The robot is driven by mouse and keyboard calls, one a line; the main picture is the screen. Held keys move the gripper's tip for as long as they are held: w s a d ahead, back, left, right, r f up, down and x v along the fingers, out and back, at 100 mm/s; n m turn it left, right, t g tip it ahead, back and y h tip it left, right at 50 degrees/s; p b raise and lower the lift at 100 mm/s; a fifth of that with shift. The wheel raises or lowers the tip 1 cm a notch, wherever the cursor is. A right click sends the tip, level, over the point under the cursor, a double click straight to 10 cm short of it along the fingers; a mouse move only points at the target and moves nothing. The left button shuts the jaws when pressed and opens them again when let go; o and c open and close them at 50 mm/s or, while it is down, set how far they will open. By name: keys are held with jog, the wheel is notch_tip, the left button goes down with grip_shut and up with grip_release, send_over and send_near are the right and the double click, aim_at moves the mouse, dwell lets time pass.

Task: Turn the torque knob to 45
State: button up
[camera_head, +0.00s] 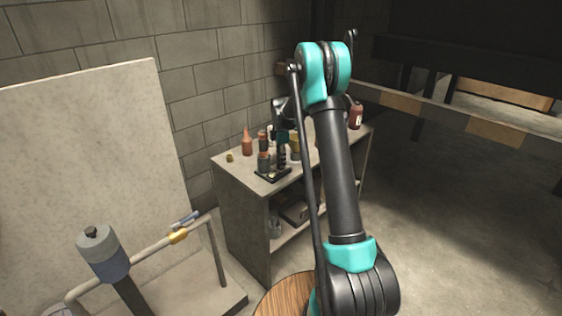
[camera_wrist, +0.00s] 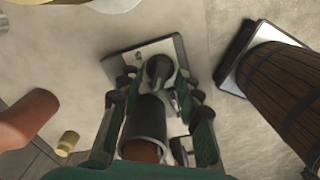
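A small device with a dark base (camera_head: 272,174) stands on the workbench in the head view. In the wrist view its light top plate (camera_wrist: 150,52) carries a dark rounded knob-like part (camera_wrist: 159,68). I cannot read any scale or number on it. A grey cylinder (camera_wrist: 147,117) with a reddish-brown end stands in front of it. My gripper (camera_wrist: 157,92) points down over the device. Its fingers are apart on both sides of the cylinder and the knob-like part, with no clear contact. In the head view my arm hides part of the bench.
An orange bottle (camera_head: 247,143) and a small brass piece (camera_wrist: 68,142) are left of the device. A wooden barrel-like object (camera_wrist: 275,85) on a dark base is at its right. A red bottle (camera_head: 356,115) stands at the bench's far right. A pipe rig (camera_head: 140,254) is left of the bench.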

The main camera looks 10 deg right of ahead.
jog(key=shift+f, duration=0.2)
grip_shut()
